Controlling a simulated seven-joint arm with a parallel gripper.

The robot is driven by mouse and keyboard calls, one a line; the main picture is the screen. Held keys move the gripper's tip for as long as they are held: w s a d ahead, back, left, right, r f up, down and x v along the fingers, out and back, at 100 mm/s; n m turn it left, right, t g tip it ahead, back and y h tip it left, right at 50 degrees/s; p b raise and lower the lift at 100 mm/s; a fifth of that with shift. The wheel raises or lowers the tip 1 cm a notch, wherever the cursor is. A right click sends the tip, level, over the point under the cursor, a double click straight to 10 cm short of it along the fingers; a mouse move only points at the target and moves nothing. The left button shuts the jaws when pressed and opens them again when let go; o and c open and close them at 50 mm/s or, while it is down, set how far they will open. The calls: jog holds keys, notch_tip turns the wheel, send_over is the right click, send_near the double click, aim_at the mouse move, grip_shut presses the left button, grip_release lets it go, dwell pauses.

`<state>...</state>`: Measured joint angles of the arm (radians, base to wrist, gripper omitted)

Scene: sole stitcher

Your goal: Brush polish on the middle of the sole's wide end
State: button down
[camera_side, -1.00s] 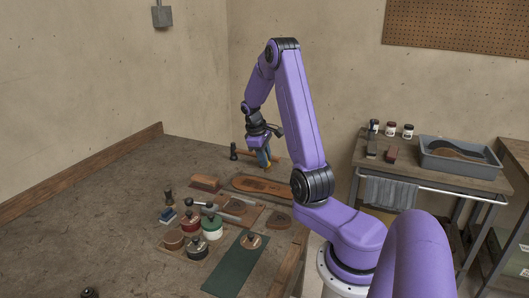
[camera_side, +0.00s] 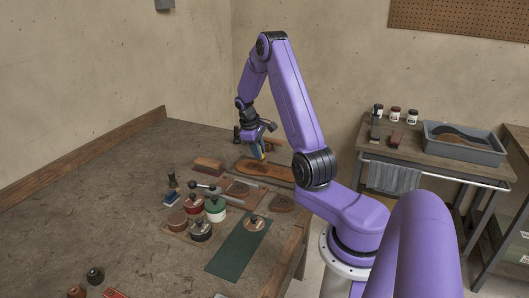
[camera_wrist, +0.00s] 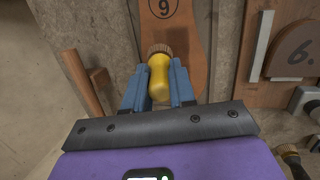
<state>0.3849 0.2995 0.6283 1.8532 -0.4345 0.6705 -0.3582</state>
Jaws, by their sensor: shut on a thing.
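A brown leather sole (camera_side: 276,171) lies flat on the bench in the side view. It also shows in the wrist view (camera_wrist: 187,30), with a round "9" mark on it. My gripper (camera_side: 260,154) is above the sole, at its far left part. In the wrist view my gripper (camera_wrist: 159,90) has its blue fingers shut on the yellow handle of a brush (camera_wrist: 159,80). The brush's brown bristles (camera_wrist: 160,49) point away from the fingers and overlap the sole. I cannot tell whether they touch it.
A wooden handle (camera_wrist: 85,82) is at left.

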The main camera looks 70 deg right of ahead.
jog(key=shift+s+r, duration=0.1)
jog(key=shift+s, duration=1.75)
notch_tip(320, 180, up, 6)
jog(key=shift+r, duration=0.15)
jog(key=shift+w, duration=0.1)
jog(key=w+a, duration=0.3)
jog(key=a, duration=1.3)
jog(key=w+a, duration=0.3)
jog(key=a, duration=1.4)
jog(key=shift+w+a, duration=0.25)
jog(key=shift+d+r, duration=0.1)
